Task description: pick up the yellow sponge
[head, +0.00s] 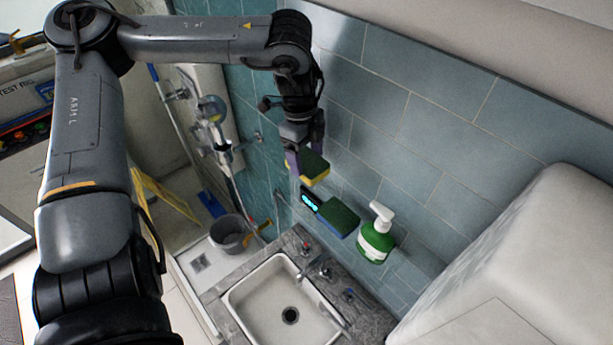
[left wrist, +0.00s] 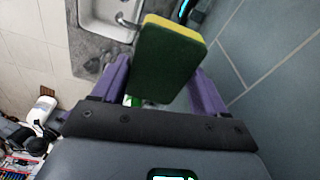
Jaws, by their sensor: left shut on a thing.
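The yellow sponge (head: 318,176) has a dark green scouring face. My left gripper (head: 304,160) is shut on it and holds it above the ledge behind the sink, near the tiled wall. In the left wrist view, the sponge (left wrist: 168,62) sits between the two purple fingers of my left gripper (left wrist: 162,78), its green face toward the camera and a yellow edge along the top. My right gripper is not in view.
A dark holder with a cyan light and a green pad (head: 340,217) is below the sponge. A green soap bottle with a white pump (head: 376,240) stands to its right. The sink (head: 255,300) with its tap is in front. A grey bucket (head: 229,233) is at left.

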